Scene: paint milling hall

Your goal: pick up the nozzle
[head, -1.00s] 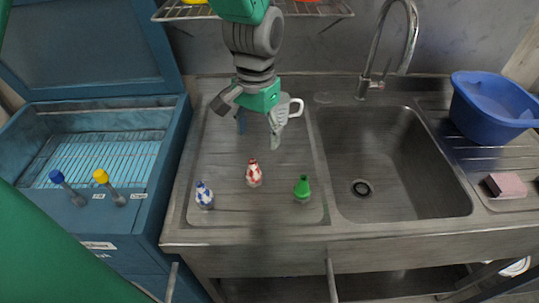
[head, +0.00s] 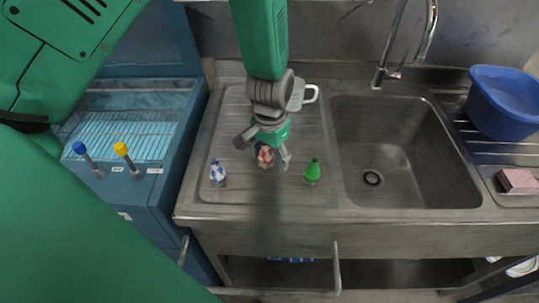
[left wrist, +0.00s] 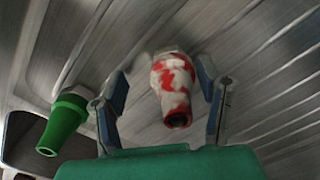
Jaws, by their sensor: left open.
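My left gripper (head: 264,150) is open above the left drainboard of the sink. A red-and-white nozzle (head: 265,157) stands just beneath it, partly hidden by the gripper in the head view. In the left wrist view this nozzle (left wrist: 173,88) shows between the two spread fingers, with a gap on each side. A blue-and-white nozzle (head: 218,173) stands to its left. A green nozzle (head: 312,172) stands to its right and also shows left of the fingers in the left wrist view (left wrist: 63,126). My right gripper is not in view.
A white mug (head: 301,95) stands behind the gripper. The sink basin (head: 400,160) with a tap (head: 420,45) lies to the right, then a blue tub (head: 503,105) and a pink sponge (head: 517,181). A blue open machine (head: 130,125) with blue and yellow knobs stands left.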

